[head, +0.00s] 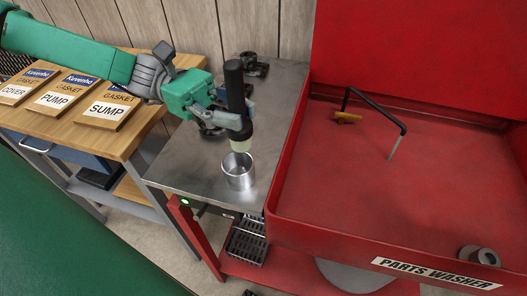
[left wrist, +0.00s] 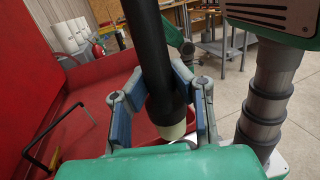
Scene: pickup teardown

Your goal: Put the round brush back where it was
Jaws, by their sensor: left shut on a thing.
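The round brush (head: 236,90) has a long black handle and a pale bristle end, and stands nearly upright. My left gripper (head: 239,127) is shut around its lower handle, just above the bristles. The left wrist view also shows the brush (left wrist: 155,50) between the blue-padded fingers (left wrist: 162,110). A silver metal cup (head: 239,178) stands on the steel bench top (head: 185,165), directly below the bristles. The bristle end is at or just above the cup's mouth; I cannot tell whether it is inside. My right gripper is not in view.
The red parts washer (head: 330,200) stands right of the bench, with a bent black spout (head: 375,105) in its basin. A dark metal part (head: 254,65) lies at the bench's back. Gasket boxes (head: 105,105) lie on the wooden table (head: 125,142) at left.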

